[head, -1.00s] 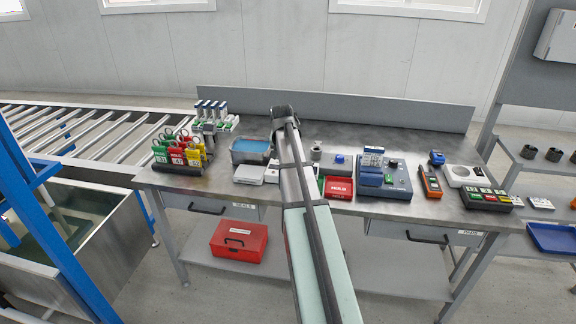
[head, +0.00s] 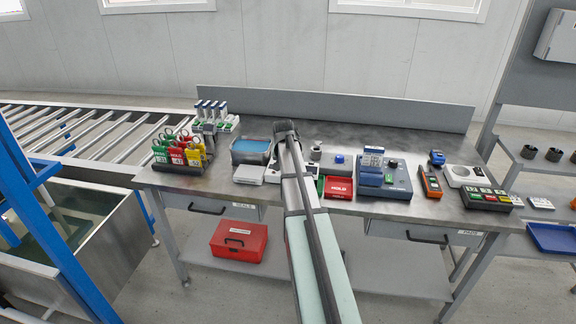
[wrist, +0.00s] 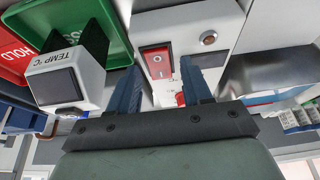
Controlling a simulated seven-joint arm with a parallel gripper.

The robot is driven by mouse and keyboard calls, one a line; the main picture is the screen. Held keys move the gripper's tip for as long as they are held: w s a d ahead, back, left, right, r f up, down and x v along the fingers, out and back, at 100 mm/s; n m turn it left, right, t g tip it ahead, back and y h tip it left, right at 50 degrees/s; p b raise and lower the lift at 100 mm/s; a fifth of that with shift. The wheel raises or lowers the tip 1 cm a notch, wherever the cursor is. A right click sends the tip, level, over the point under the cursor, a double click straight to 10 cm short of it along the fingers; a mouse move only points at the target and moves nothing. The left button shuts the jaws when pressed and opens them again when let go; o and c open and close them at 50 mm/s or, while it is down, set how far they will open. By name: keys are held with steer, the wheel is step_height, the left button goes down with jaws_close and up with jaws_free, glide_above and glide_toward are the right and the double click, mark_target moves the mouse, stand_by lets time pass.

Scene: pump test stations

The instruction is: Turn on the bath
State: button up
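The bath (head: 251,146) is a grey metal tank with blue water, left of my arm on the bench; its metal side shows at the right of the wrist view (wrist: 262,72). A white panel with a red rocker switch (wrist: 157,62), marked I and O, and a small round lamp (wrist: 209,39) stands beside the tank in the wrist view. My gripper (wrist: 159,67) is open and empty, its two dark blue fingers on either side of the switch's lower part. I cannot tell whether they touch the panel. In the head view my arm hides the panel's front.
A white TEMP °C display box (wrist: 68,79) stands close left of the fingers in the wrist view. A red HOLD tray (head: 338,187) and a blue instrument (head: 383,179) stand right of my arm. A tagged padlock rack (head: 180,160) is at the bench's left.

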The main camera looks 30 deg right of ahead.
jaws_close()
steer(key=shift+w+d+r+g+y, duration=0.1)
steer(key=shift+w+d+g+y, duration=0.25)
steer(key=shift+g+y, duration=0.15)
steer(key=shift+w+g+y, duration=0.1)
steer(key=shift+g+y, duration=0.4)
steer(key=shift+o, duration=0.7)
jaws_free()
steer(key=shift+r, duration=0.1)
step_height(320, 180, up, 14)
steer(key=s+a, duration=0.1)
steer(key=shift+f, duration=0.25)
steer(key=shift+s, duration=0.1)
